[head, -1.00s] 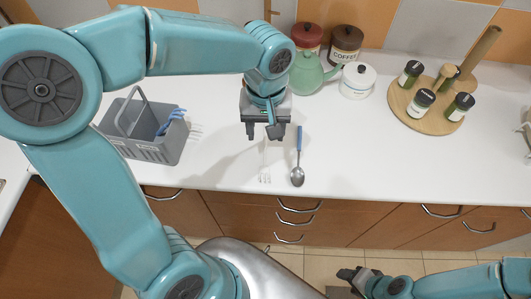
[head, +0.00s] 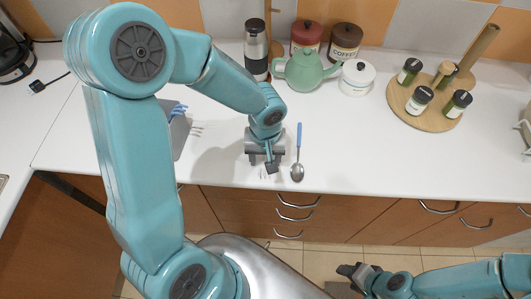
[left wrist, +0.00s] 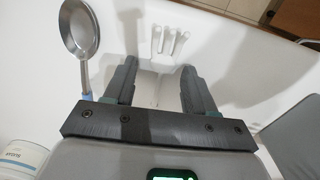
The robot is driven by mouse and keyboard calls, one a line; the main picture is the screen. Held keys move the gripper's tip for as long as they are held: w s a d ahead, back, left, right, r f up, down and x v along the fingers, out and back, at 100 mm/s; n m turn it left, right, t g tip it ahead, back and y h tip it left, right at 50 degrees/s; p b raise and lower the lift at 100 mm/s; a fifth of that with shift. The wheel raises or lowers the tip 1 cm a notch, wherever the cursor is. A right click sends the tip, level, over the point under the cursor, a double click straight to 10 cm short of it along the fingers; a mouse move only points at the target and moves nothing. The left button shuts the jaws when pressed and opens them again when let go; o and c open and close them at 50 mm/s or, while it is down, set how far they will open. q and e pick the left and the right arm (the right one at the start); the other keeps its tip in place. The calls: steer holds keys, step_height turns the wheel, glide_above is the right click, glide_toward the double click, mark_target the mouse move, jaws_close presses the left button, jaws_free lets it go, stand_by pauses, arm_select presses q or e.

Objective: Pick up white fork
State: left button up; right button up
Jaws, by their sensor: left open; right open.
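The white fork lies on the white counter, mostly hidden behind my left gripper in the head view; its tines (head: 263,174) show just past the fingers. In the left wrist view the fork (left wrist: 168,40) lies tines away from me, with its handle toward the gap between my fingers. My left gripper (head: 268,165) is open above the fork, and its fingers (left wrist: 158,80) stand on either side of the handle line with nothing held. My right gripper (head: 352,275) is open and empty, low in front of the drawers.
A spoon with a blue handle (head: 298,150) lies close to the right of the fork. A grey caddy (head: 180,137) is mostly behind my left arm. A green teapot (head: 308,72), canisters, a steel flask (head: 256,50) and a round spice rack (head: 430,100) stand farther back.

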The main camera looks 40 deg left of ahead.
arm_select(q)
steer(key=shift+s+r, duration=0.1)
steer(key=shift+s, duration=0.05)
steer(key=shift+a, duration=0.15)
steer(key=c, duration=0.5)
jaws_close()
